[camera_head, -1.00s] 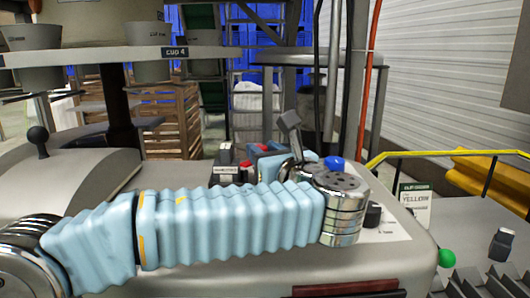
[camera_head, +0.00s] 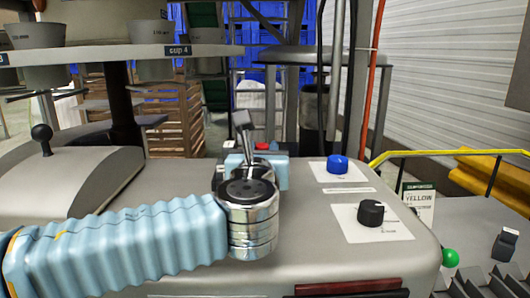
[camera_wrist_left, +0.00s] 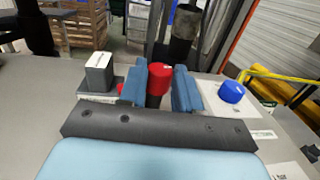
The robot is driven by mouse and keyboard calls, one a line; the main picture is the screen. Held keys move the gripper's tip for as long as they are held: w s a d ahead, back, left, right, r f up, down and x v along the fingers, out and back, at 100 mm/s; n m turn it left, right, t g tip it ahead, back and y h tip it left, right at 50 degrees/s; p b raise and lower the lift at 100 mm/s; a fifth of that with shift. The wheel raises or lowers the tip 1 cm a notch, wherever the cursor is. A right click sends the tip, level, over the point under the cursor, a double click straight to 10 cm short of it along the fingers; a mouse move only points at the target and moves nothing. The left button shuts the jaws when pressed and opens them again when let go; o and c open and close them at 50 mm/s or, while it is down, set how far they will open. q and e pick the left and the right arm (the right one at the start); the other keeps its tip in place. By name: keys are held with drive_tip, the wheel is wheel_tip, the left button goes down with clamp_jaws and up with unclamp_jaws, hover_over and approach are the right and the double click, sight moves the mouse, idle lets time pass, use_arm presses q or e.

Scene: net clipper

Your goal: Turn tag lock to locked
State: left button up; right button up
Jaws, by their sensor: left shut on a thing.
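A red-topped knob (camera_wrist_left: 160,76) on a dark stem stands between the two blue fingers of my left gripper (camera_wrist_left: 161,88) in the wrist view. The gripper is shut on it. In the head view my left gripper (camera_head: 264,166) is at the back of the grey console (camera_head: 320,258), and only a bit of the red cap (camera_head: 262,146) shows above it; my wrist hides the rest. No readable label shows which control is the tag lock, and the knob's turn position cannot be made out. My right gripper is not in view.
A blue knob (camera_head: 337,164) and a black knob (camera_head: 370,213) sit on white plates to the right. A dark block with a white top (camera_wrist_left: 98,72) is just left of the fingers. A yellow rail (camera_head: 450,152) and a green button (camera_head: 449,258) are further right.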

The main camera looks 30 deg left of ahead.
use_arm(q)
drive_tip(key=shift+s+a+m+t+h, duration=0.1)
drive_tip(key=shift+m+t+h, duration=0.15)
drive_tip(key=shift+m+h, duration=0.4)
drive_tip(key=shift+a+m+t+h, duration=0.15)
drive_tip(key=shift+m+t+h, duration=0.2)
drive_tip(key=shift+h, duration=0.55)
drive_tip(key=shift+s+a+m+t+h, duration=0.1)
drive_tip(key=shift+m+t+h, duration=0.1)
drive_tip(key=shift+m+h, duration=0.5)
drive_tip(key=shift+h, duration=0.35)
drive_tip(key=shift+w, duration=0.1)
drive_tip(key=o, duration=1.1)
drive_tip(key=shift+c, duration=0.2)
drive_tip(key=s, duration=0.4)
drive_tip(key=s+d, duration=0.1)
drive_tip(key=s, duration=0.4)
drive_tip(key=s+d+p, duration=0.1)
drive_tip(key=s, duration=0.3)
drive_tip(key=shift+s, duration=0.3)
drive_tip(key=shift+s, duration=0.1)
